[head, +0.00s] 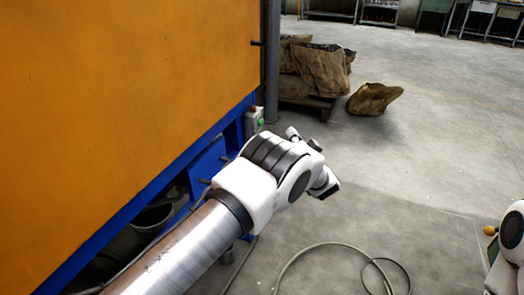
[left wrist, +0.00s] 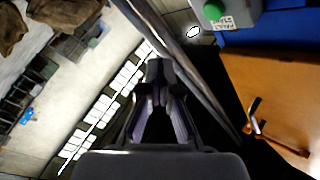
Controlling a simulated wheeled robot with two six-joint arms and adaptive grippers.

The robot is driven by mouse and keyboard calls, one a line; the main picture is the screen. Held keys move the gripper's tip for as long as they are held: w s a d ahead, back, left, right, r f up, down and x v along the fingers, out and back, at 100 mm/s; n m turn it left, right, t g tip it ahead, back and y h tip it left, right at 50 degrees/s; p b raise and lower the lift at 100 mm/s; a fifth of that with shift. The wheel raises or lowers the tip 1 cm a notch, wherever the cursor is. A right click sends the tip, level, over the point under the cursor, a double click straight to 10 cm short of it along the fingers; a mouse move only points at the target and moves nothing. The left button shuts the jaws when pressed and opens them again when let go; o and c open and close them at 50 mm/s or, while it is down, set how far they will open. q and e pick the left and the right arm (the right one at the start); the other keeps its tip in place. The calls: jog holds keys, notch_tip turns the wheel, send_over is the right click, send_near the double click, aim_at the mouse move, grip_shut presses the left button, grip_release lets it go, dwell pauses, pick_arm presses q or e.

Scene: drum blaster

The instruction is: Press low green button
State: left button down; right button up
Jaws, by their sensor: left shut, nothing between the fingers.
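A green button (head: 261,122) sits on a small grey box (head: 250,126) low on the blue frame of the orange machine. In the left wrist view the green button (left wrist: 214,10) shows at the top edge, on the grey box (left wrist: 240,14) with a printed label. My left gripper (left wrist: 158,92) is shut and empty, its fingers apart from the button. In the head view my left arm's wrist is near the box, and the fingers are mostly hidden. My right gripper is out of view; only part of the right arm shows at the right edge.
The orange machine panel (head: 120,80) with its blue frame fills the left. A grey post (head: 271,60) stands behind the box. Sacks (head: 322,68) rest on a pallet, and another sack (head: 374,98) lies on the floor. A hose (head: 330,245) curls on open floor.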

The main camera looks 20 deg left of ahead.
aim_at(261, 122)
pick_arm(q)
jog(key=shift+w+d+r+n+g+y+b, duration=0.15)
jog(key=shift+d+r+n+y+b, duration=0.2)
jog(key=shift+d+y+b, duration=0.15)
jog(key=shift+w+d+r+n+g+y+b, duration=0.15)
jog(key=shift+d+r+n+y+b, duration=0.1)
jog(key=shift+d+n+y+b, duration=0.2)
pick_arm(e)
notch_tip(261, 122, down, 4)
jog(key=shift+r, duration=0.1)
pick_arm(q)
jog(key=a, duration=0.8)
jog(key=shift+w+a, duration=0.15)
jog(key=shift+a, duration=0.25)
jog(key=shift+f, duration=0.1)
jog(key=shift+a+p, duration=0.3)
jog(key=shift+a, duration=0.1)
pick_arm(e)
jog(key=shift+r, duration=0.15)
